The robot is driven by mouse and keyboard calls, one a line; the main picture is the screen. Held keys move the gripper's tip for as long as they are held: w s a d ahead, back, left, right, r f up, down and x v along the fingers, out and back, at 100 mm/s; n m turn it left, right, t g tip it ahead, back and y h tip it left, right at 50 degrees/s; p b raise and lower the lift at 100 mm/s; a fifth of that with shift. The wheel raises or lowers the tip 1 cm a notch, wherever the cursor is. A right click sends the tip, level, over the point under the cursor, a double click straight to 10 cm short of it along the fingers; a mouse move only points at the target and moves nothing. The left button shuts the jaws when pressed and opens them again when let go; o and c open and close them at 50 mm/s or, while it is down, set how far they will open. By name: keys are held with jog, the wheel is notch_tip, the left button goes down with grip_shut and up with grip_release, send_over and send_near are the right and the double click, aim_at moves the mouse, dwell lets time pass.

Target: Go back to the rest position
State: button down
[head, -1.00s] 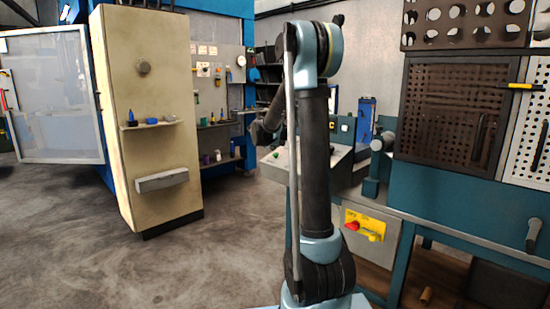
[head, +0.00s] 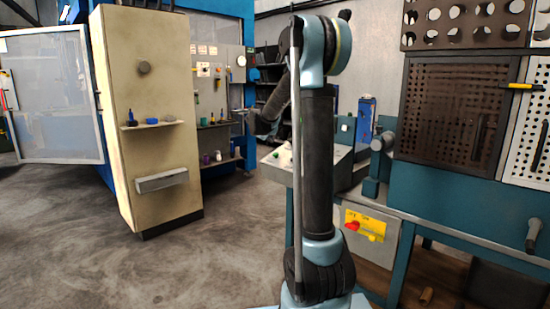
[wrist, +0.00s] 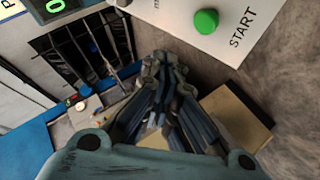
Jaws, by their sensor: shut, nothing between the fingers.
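My gripper (wrist: 167,80) shows in the wrist view with its dark fingers together and nothing between them. It points out into open space, apart from the surfaces around it. In the head view my arm stands upright in the middle, and its forearm folds down behind the upper link to the left. The fingers are too small and dark to make out there.
A control panel with a green START button (wrist: 206,21) shows at the top of the wrist view. In the head view a cream cabinet (head: 150,90) stands left and a teal workbench (head: 455,205) right. The floor (head: 80,240) at left is clear.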

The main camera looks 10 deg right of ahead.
jog(key=shift+s, duration=0.1)
jog(key=s+d+f+m+g+y, duration=0.1)
jog(key=s+d+f+m+g, duration=0.15)
jog(key=s, duration=1.15)
jog(key=s+d+f+m+g, duration=0.2)
jog(key=s+d+f, duration=0.1)
jog(key=s, duration=1)
jog(key=s+a+f+m+g+y, duration=0.1)
jog(key=s+f, duration=0.4)
jog(key=s, duration=0.4)
jog(key=s+a+f+m+g+y, duration=0.1)
jog(key=s+f, duration=0.4)
jog(key=s, duration=0.5)
jog(key=s+a+f+m+g+y, duration=0.1)
jog(key=s+f, duration=0.4)
jog(key=s, duration=0.5)
jog(key=shift+a+f+g, duration=0.4)
jog(key=shift+a+g, duration=0.1)
jog(key=shift+g, duration=0.25)
jog(key=shift+a, duration=0.15)
